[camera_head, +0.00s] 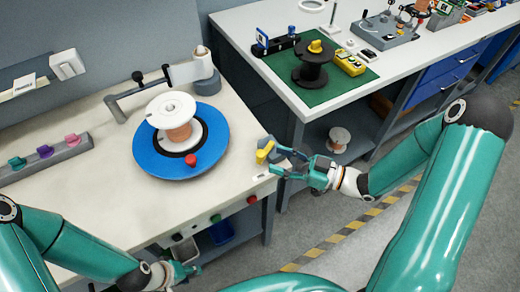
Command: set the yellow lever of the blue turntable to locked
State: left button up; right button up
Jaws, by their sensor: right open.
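The blue turntable (152,160) lies on the left bench and carries a white and copper-coloured spool (172,112). A red knob (191,160) sits on its front right rim. The yellow lever (264,151) stands at the bench's right edge, right of the turntable. My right gripper (278,160) is open, with its fingers close to the lever; I cannot tell whether they touch it. The fingers partly hide the lever's base. My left gripper (185,272) is low at the bench's front, by the bottom edge of the view, and its finger opening is unclear.
A grey bracket arm (120,105) stands behind the turntable. A rail with coloured clips (45,155) lies at the left. Bare bench surrounds the turntable's front.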

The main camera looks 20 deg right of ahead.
aim_at(265, 156)
jog(key=p+x, duration=0.1)
jog(key=x, duration=0.5)
jog(key=shift+c, duration=0.4)
grip_shut()
